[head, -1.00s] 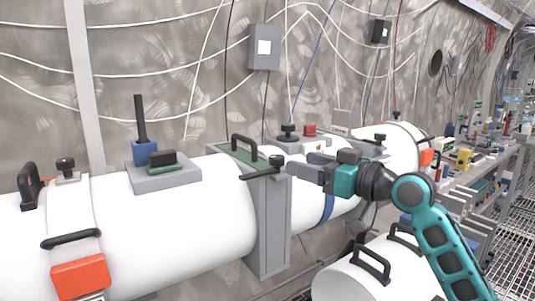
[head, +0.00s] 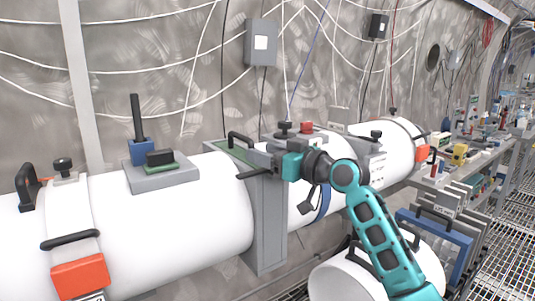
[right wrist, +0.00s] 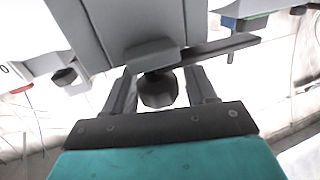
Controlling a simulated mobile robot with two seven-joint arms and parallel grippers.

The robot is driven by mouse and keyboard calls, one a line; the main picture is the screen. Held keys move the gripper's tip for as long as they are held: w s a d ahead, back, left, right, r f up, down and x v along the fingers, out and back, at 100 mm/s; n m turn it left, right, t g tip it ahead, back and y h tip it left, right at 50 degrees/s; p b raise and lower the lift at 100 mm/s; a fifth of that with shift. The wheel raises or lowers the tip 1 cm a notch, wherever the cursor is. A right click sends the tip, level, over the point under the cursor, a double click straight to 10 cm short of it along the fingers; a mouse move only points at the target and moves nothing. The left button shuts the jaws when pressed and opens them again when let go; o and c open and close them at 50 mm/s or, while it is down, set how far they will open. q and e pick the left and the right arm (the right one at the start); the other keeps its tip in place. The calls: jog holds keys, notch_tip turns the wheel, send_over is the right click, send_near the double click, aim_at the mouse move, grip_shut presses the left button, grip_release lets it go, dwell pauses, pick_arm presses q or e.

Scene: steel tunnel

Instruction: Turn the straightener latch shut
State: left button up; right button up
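The straightener is a grey slab-like unit (head: 268,235) with a green top and black handle, set across the white pipe. Its latch, a dark bar (head: 254,174), sticks out to the left from the unit's upper front. In the right wrist view the latch bar (right wrist: 222,48) runs to the right and its dark round knob (right wrist: 158,90) faces me. My right gripper (right wrist: 161,84) is open, with one finger on each side of the knob. I cannot tell whether the fingers touch it. In the head view this gripper (head: 274,160) hides the knob. My left gripper is not in view.
The white pipe (head: 200,215) carries a grey plate with a blue post (head: 139,150) and an orange clamp (head: 80,274) at left. A second white cylinder (head: 345,279) with a black handle lies below my right arm. A cluttered bench (head: 455,180) stands at right.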

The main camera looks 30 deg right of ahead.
grip_shut()
dwell(0.3)
dwell(0.4)
